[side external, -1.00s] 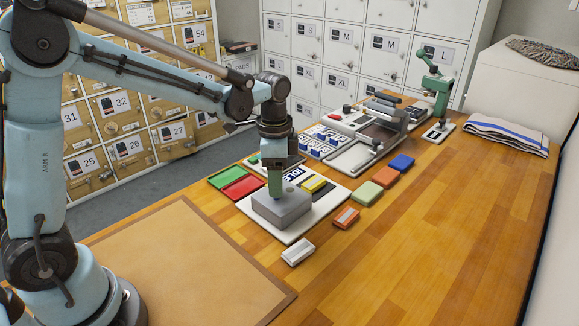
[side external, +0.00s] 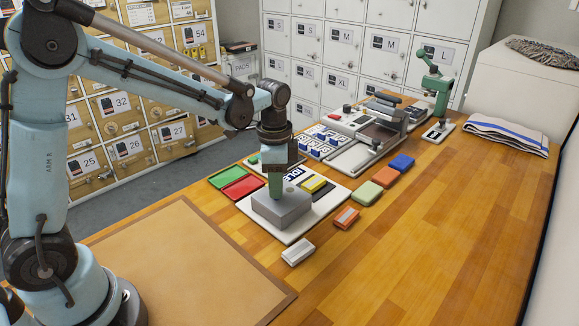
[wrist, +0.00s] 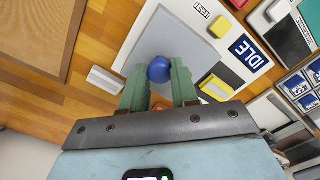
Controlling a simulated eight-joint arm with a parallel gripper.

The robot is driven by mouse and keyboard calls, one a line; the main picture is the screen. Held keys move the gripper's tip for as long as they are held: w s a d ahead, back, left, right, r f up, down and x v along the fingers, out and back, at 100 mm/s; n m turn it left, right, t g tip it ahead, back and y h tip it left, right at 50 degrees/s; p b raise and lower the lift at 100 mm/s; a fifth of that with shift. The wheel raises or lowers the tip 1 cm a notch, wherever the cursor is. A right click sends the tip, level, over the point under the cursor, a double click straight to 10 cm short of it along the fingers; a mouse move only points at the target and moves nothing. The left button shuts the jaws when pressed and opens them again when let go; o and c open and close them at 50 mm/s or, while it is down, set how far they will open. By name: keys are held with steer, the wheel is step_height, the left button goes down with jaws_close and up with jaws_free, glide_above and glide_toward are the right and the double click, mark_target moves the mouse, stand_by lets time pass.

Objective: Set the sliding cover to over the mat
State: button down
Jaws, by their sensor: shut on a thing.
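The sliding cover (side external: 285,211) is a thick grey slab on a white board (side external: 287,238). It also shows in the wrist view as a grey plate (wrist: 185,42) with a round blue knob (wrist: 159,68). My gripper (side external: 275,190) points down over the cover. In the wrist view its green fingers (wrist: 159,80) stand on both sides of the knob and are shut on it. A tan mat with a brown border (side external: 190,260) lies at the front left. Whether a mat lies under the cover is hidden.
The board also bears an IDLE label (wrist: 243,47), a yellow block (side external: 313,184) and a dark strip (side external: 327,199). Green and red trays (side external: 241,187) lie at its left. Several small blocks, including an orange one (side external: 346,218), line its right.

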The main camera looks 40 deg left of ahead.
steer(key=w, duration=1.2)
steer(key=c, duration=0.9)
jaws_free()
steer(key=shift+o, duration=0.2)
step_height(320, 180, up, 12)
steer(key=shift+r, duration=0.1)
